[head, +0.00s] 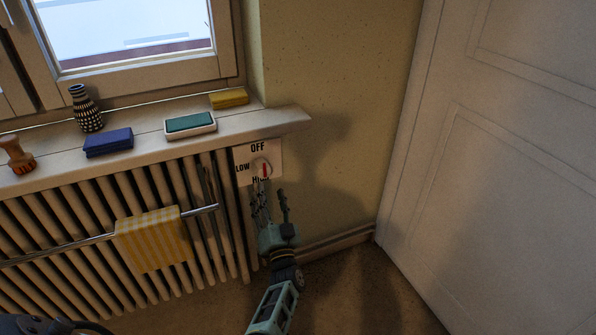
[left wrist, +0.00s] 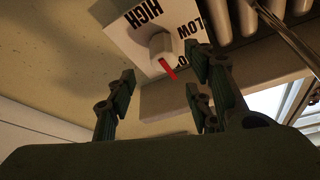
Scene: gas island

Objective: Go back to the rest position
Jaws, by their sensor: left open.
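A white control panel (head: 243,172) marked OFF, LOW and HIGH is on the wall at the right end of the radiator. Its round knob (head: 261,167) has a red pointer. In the left wrist view, the knob (left wrist: 160,46) shows with its red pointer towards the partly hidden OFF mark. My left gripper (head: 268,196) is open and empty, just below and in front of the panel. Its spread fingers (left wrist: 160,85) show no contact with the knob.
The radiator (head: 90,235) has a rail with a yellow checked cloth (head: 153,240). The sill (head: 285,120) above holds a patterned vase (head: 84,108), a stamp-like wooden object (head: 17,157), and blue, green and yellow blocks. A white door (head: 500,170) stands at right. Floor is clear below the gripper.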

